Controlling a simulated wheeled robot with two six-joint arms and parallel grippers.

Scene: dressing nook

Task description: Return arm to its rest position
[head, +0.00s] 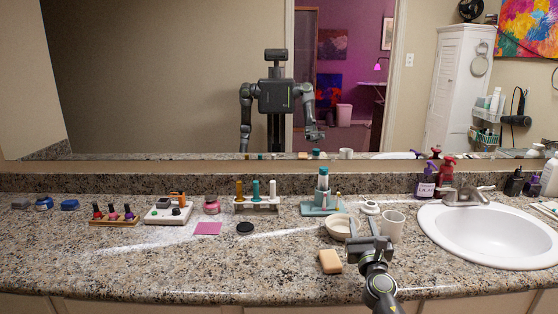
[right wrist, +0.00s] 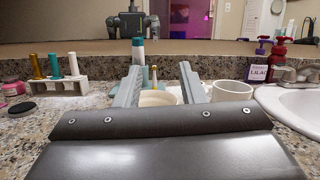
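My right gripper (head: 364,228) is over the counter near the bowl and the mug. Its two fingers stand apart in the right wrist view (right wrist: 160,82), open, with nothing held between them. Beyond the fingers, a cream bowl (head: 338,228) shows on the counter, and it also shows between them in the right wrist view (right wrist: 157,98). A white mug (head: 392,227) stands just right of the gripper. My left gripper is not directly in view; only my reflection shows in the mirror.
The granite counter (head: 130,265) is clear at front left. A soap bar (head: 330,261) lies left of my right arm. A sink (head: 490,235) is at right, with purple (head: 426,182) and red pump bottles (head: 446,174) behind. A teal stand (head: 322,208) and bottle rack (head: 256,205) stand at the back.

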